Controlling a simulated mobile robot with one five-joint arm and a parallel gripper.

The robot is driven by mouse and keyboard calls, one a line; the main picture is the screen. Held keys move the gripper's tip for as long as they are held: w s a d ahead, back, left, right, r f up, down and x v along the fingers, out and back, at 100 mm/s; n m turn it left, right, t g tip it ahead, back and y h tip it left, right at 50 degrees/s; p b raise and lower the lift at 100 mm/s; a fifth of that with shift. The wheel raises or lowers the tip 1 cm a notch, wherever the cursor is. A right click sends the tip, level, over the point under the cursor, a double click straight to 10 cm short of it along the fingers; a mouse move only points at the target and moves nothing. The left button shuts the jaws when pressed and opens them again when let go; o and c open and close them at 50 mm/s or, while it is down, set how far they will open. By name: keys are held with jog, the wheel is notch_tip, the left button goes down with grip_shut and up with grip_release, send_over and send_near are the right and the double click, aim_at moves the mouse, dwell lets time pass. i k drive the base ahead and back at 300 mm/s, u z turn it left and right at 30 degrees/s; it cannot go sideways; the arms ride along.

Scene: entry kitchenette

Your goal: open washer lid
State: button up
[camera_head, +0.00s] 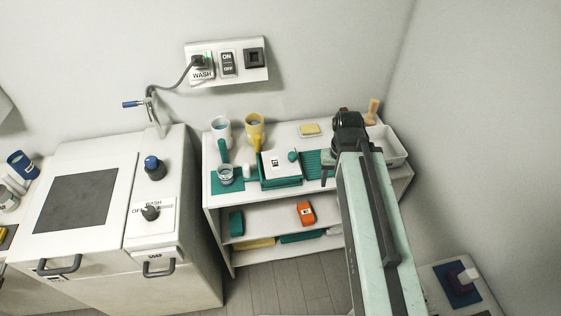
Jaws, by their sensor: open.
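The white washer (178,272) stands at the left. Its lid (120,165) has a dark square window (78,201) and lies flat and closed on top. A grey lid handle (60,265) sits at the lid's front edge. The control strip right of the lid has a blue-topped knob (154,167) and a dark OFF/WASH switch (150,212). My gripper (328,170) is over the right part of the shelf, well to the right of the lid and apart from it. It is open, partly hidden by my arm, and I see nothing held.
A white shelf unit (214,190) stands right of the washer, with mugs, a white box (278,164) and a tray (393,148). A wall panel (226,62) holds a WASH plug and ON/OFF switch. Grey floor (285,290) lies clear in front of the shelf.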

aim_at(76, 208)
jog(key=k, duration=1.65)
jog(key=u, duration=0.65)
jog(key=i, duration=0.9)
jog(key=u, duration=1.3)
jog(key=i, duration=0.5)
jog(key=z, duration=0.05)
jog(key=k, duration=0.5)
